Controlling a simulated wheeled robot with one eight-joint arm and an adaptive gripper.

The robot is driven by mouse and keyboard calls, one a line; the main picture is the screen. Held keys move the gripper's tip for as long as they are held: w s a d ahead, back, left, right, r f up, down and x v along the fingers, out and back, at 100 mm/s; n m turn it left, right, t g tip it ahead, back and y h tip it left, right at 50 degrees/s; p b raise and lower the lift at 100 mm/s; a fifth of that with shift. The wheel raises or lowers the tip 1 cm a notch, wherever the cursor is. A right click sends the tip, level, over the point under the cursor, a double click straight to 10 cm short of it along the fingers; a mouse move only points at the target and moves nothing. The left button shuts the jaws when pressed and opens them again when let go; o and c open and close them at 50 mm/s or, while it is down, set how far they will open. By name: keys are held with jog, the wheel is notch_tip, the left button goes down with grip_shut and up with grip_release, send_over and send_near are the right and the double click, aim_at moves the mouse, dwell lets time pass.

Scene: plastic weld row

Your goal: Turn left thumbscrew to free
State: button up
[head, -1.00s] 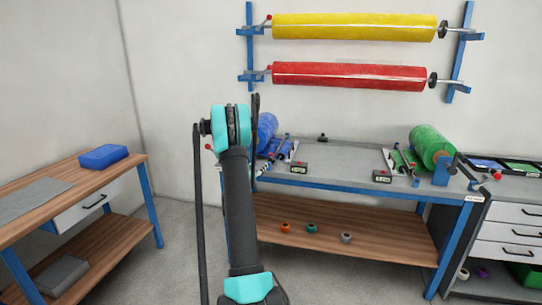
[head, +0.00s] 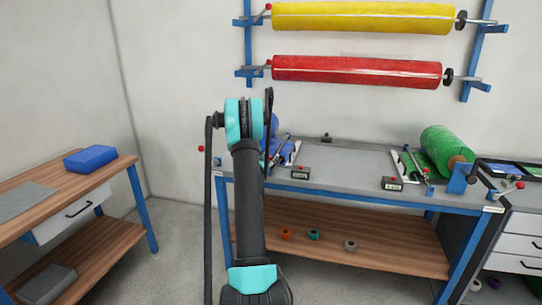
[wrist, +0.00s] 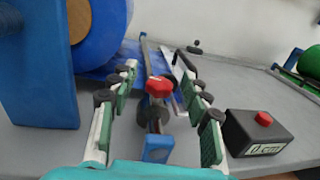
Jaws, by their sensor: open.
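A red knob (wrist: 158,90), which looks like the left thumbscrew, stands on a dark stem above a small blue block (wrist: 157,147) in the wrist view. My gripper (wrist: 158,70) is open, with its green-padded fingers on either side of the knob and nothing held. Whether a pad touches the knob cannot be told. The blue roll (wrist: 100,30) on its blue stand is behind and to the left. In the head view my arm hides the knob and most of the blue roll (head: 274,125).
A black box (wrist: 258,132) with a red button and a "0 cm" display sits just right of my right finger. A green roll (head: 445,148) stands at the bench's right. A wooden table (head: 120,166) stands left.

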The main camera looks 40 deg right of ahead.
jog(key=shift+w+d, duration=0.15)
jog(key=shift+d, duration=0.1)
jog(key=shift+c, duration=0.4)
grip_shut()
